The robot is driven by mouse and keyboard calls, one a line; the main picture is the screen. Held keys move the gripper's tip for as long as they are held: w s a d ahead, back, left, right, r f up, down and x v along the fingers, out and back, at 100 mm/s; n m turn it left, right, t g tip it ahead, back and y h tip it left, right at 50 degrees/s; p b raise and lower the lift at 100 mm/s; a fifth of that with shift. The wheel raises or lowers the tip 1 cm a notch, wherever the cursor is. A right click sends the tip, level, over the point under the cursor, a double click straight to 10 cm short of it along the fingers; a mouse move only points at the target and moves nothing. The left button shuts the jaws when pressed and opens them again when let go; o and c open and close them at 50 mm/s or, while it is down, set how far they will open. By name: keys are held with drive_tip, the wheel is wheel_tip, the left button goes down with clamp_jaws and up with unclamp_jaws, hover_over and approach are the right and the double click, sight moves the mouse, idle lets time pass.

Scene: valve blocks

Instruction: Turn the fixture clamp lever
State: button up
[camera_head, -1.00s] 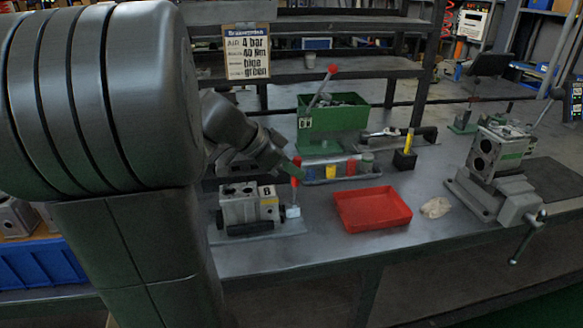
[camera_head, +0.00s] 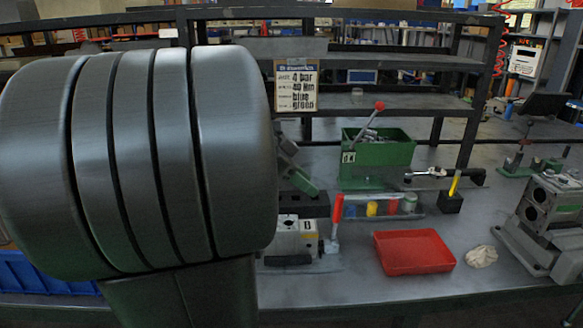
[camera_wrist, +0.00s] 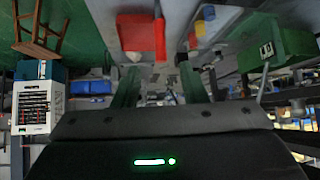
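The clamp lever (camera_head: 337,215) has a red handle and stands nearly upright at the right end of the fixture, on a pale foot. A grey valve block (camera_head: 295,238) sits beside it on the left. My gripper (camera_head: 300,178) shows only partly behind my large dark arm link, a green finger up and left of the lever's top, apart from it. In the wrist view, my gripper (camera_wrist: 157,72) has its two green fingers spread with nothing between them. The red lever (camera_wrist: 160,40) appears beyond the fingertips, roughly between them.
A red tray (camera_head: 413,252) lies right of the lever, with a crumpled cloth (camera_head: 481,256) beside it. Behind stand a rack of coloured containers (camera_head: 380,206) and a green bin (camera_head: 378,152) with another red-knobbed lever. A second valve block (camera_head: 545,208) is clamped at far right.

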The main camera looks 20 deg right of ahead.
sight(333, 221)
drive_tip(key=v, duration=0.3)
drive_tip(key=shift+a+r, duration=0.25)
drive_tip(key=b+x, duration=0.1)
drive_tip(key=x, duration=1.3)
